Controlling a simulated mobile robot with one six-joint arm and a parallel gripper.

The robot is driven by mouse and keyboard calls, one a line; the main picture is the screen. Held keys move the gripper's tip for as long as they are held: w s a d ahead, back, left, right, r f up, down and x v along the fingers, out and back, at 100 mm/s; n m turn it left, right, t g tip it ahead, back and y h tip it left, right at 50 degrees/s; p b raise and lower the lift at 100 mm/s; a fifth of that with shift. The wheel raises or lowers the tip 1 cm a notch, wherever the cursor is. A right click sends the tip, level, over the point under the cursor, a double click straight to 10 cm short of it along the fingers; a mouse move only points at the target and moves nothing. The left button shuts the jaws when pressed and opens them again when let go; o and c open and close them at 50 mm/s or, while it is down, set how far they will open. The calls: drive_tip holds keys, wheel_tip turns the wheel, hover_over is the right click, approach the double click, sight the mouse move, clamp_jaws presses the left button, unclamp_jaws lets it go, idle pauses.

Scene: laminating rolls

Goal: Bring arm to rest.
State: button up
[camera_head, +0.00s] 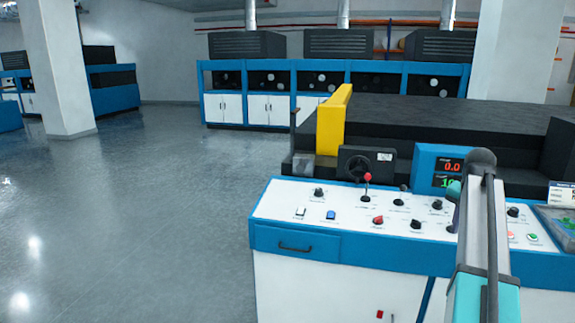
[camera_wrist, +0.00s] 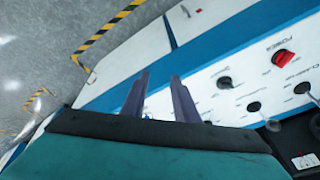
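My gripper (camera_wrist: 159,76) shows in the wrist view with its two dark fingers apart and nothing between them. It is over the blue and white front of the control console, close to the panel edge; I cannot tell whether it touches. My arm (camera_head: 485,225) rises in front of the right part of the console in the head view, where its fingers cannot be made out. The console panel (camera_head: 270,205) is white with a blue border and carries several knobs and buttons. A red knob (camera_wrist: 283,58) and a black knob (camera_wrist: 224,82) lie to the right of the fingers in the wrist view.
A red-topped lever (camera_head: 367,178) stands up from the panel. Behind it are a yellow guard (camera_head: 333,120), a digital display (camera_head: 438,170) and a long dark machine bed (camera_head: 430,115). The grey floor (camera_head: 150,200) to the left is open, with a white pillar (camera_head: 58,70) farther back.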

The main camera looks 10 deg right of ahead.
drive_tip(key=a+f+n+g+y, duration=0.1)
drive_tip(key=a+f, duration=0.6)
drive_tip(key=f, duration=0.3)
drive_tip(key=a+f+n+g, duration=0.1)
drive_tip(key=a+f, duration=0.7)
drive_tip(key=f, duration=0.3)
drive_tip(key=a+f+n+g+y, duration=0.1)
drive_tip(key=a+f+g, duration=0.1)
drive_tip(key=a+f, duration=0.65)
drive_tip(key=s+a+f+n+g, duration=0.1)
drive_tip(key=s+a+f+n, duration=0.1)
drive_tip(key=s+a+f, duration=0.55)
drive_tip(key=s+a+f+n+g, duration=0.15)
drive_tip(key=a+f, duration=0.25)
drive_tip(key=f, duration=0.7)
drive_tip(key=s+a+f+n, duration=0.2)
drive_tip(key=s+a+f, duration=0.1)
drive_tip(key=s, duration=0.6)
drive_tip(key=s+a+f+n, duration=0.2)
drive_tip(key=s+a+f, duration=0.2)
drive_tip(key=s, duration=0.5)
drive_tip(key=s+a+f+n+g, duration=0.1)
drive_tip(key=s+a+f, duration=0.3)
drive_tip(key=s, duration=0.5)
drive_tip(key=shift+s+f+n, duration=0.15)
drive_tip(key=shift+f+n, duration=0.5)
drive_tip(key=shift+f, duration=0.75)
drive_tip(key=shift+d, duration=0.1)
